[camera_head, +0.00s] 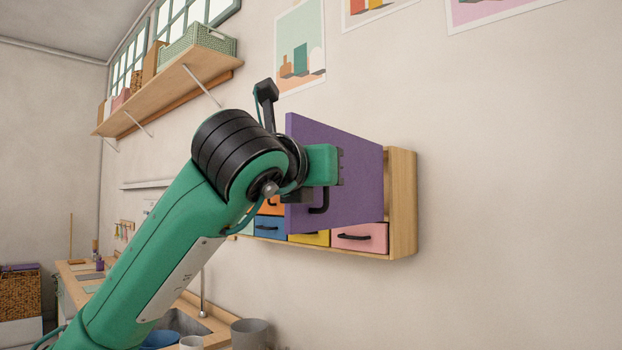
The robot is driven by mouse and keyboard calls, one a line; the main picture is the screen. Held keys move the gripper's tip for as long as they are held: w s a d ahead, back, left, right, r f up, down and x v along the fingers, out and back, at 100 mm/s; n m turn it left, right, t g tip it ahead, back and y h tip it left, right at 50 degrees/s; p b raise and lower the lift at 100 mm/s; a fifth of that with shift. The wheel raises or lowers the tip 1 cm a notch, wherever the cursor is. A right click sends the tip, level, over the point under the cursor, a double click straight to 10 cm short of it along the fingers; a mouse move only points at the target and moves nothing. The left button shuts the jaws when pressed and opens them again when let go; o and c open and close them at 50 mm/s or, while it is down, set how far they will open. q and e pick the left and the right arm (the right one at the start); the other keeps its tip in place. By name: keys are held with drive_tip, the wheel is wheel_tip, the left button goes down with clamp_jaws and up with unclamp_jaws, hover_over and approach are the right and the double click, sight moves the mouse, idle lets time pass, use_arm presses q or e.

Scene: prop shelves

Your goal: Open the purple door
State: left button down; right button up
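The purple door (358,160) is part of a wooden wall cabinet. It stands swung outward, with its right edge at the cabinet's right side and its left edge out from the wall. Its black handle (321,198) shows low on the outer face. My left gripper (341,167) is in front of the door's face, just above the handle in the picture. Its fingers are small and dark, so I cannot tell whether they are open or touch the door. My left arm hides part of the door and cabinet. My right gripper is not in view.
The cabinet frame (403,203) holds a pink drawer (372,237), a blue drawer (270,231) and other coloured fronts. A wooden shelf (165,90) with baskets hangs upper left. A counter with a sink (183,321) lies below. The wall at right is clear.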

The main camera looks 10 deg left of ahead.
use_arm(q)
drive_tip(key=shift+r, duration=0.25)
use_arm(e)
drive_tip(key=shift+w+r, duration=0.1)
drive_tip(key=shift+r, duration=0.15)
